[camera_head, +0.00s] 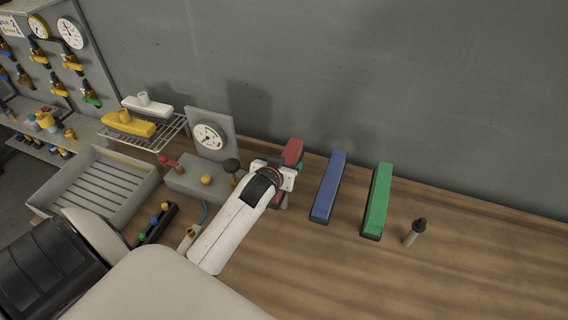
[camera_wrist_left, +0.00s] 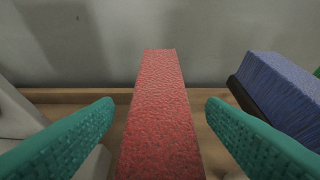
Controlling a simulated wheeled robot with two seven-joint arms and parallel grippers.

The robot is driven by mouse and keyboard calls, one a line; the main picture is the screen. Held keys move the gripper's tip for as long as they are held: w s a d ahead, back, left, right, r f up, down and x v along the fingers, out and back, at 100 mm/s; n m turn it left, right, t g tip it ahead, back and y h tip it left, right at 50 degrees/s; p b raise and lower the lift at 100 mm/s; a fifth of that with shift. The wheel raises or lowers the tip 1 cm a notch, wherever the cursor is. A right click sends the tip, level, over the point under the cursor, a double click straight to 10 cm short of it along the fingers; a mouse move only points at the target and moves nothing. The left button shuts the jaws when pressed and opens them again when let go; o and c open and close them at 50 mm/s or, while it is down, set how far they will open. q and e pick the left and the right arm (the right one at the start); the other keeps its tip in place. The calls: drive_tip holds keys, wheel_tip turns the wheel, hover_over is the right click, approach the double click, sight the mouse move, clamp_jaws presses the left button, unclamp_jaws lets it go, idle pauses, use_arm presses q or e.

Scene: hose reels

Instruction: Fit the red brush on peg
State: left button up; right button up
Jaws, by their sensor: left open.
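The red brush (camera_head: 292,151) lies on the wooden bench, left of the blue brush, partly hidden by my left gripper in the head view. In the left wrist view the red brush (camera_wrist_left: 160,115) runs lengthwise between my fingers, with a gap on both sides. My left gripper (camera_head: 287,178) is open around it, its green fingers (camera_wrist_left: 160,112) apart and not touching it. A short upright peg (camera_head: 414,232) with a dark tip stands on the bench right of the green brush. My right gripper is not in view.
A blue brush (camera_head: 328,186) and a green brush (camera_head: 377,200) lie to the right of the red one. A gauge box (camera_head: 205,180), a tray (camera_head: 97,182) and a wire rack (camera_head: 150,139) stand left. The bench right of the peg is clear; a wall closes the back.

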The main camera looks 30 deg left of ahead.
use_arm(q)
drive_tip(key=shift+f, duration=0.1)
drive_tip(key=shift+s+d+r, duration=0.1)
drive_tip(key=shift+s+r, duration=0.1)
drive_tip(key=shift+s, duration=0.3)
drive_tip(key=b+v, duration=0.3)
drive_tip(key=v, duration=0.7)
drive_tip(key=shift+s+r, duration=0.3)
drive_tip(key=shift+s, duration=0.1)
